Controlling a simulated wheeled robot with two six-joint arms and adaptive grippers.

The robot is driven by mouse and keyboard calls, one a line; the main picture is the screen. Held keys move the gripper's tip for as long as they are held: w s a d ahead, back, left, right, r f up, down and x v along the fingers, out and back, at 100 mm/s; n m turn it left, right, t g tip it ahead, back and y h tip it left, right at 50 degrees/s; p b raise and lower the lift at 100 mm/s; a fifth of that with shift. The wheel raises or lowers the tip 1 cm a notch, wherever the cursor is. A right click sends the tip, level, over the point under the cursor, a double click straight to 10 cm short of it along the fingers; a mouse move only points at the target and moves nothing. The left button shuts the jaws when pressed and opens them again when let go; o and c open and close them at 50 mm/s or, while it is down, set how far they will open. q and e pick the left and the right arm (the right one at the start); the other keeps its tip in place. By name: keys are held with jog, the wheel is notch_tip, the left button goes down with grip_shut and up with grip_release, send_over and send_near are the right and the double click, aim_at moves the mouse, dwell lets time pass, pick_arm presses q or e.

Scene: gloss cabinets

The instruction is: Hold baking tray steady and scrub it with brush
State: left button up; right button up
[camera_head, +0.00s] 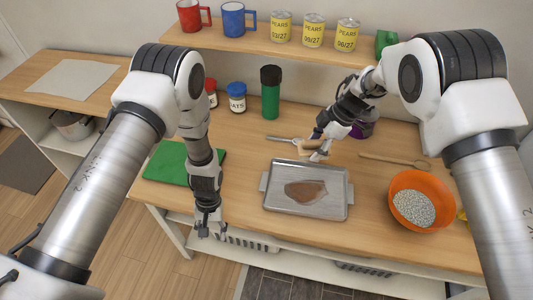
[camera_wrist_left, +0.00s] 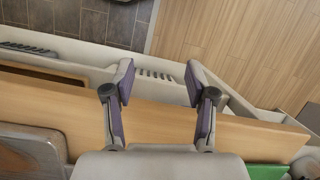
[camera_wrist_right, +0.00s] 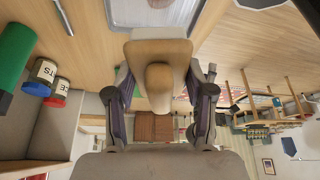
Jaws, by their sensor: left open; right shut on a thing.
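A grey metal baking tray (camera_head: 334,207) with a brown stain (camera_head: 305,191) lies on the wooden counter. Part of it shows in the left wrist view (camera_wrist_left: 57,138) and at the top of the right wrist view (camera_wrist_right: 185,17). My right gripper (camera_head: 322,146) is shut on a wooden-backed brush (camera_wrist_right: 160,52), held behind the tray and apart from it.
A green board (camera_head: 165,163) lies left of the tray. An orange bowl (camera_head: 425,185) of pale pellets and a wooden spoon (camera_head: 390,160) are at right. A green bottle (camera_head: 270,95) and jars (camera_head: 237,98) stand behind. A shelf (camera_head: 250,42) holds mugs and cans.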

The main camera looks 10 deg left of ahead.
aim_at(264, 180)
pick_arm(q)
jog(key=shift+t, duration=0.4)
jog(key=w+d+r, duration=0.1)
jog(key=w, duration=0.2)
jog(key=w+d+r, duration=0.1)
jog(key=w+d, duration=0.1)
jog(key=w, duration=0.2)
jog(key=w+d+r, duration=0.2)
jog(key=w, duration=0.2)
jog(key=shift+w, duration=0.25)
pick_arm(e)
jog(key=shift+d, duration=0.15)
pick_arm(q)
jog(key=w+d+r+m+t, duration=0.2)
jog(key=w+d+r+t, duration=0.1)
jog(key=w+d+r, duration=0.55)
jog(key=f, duration=0.4)
jog(key=w+a+f, duration=0.1)
jog(key=f, duration=0.8)
jog(key=shift+w+a, duration=0.4)
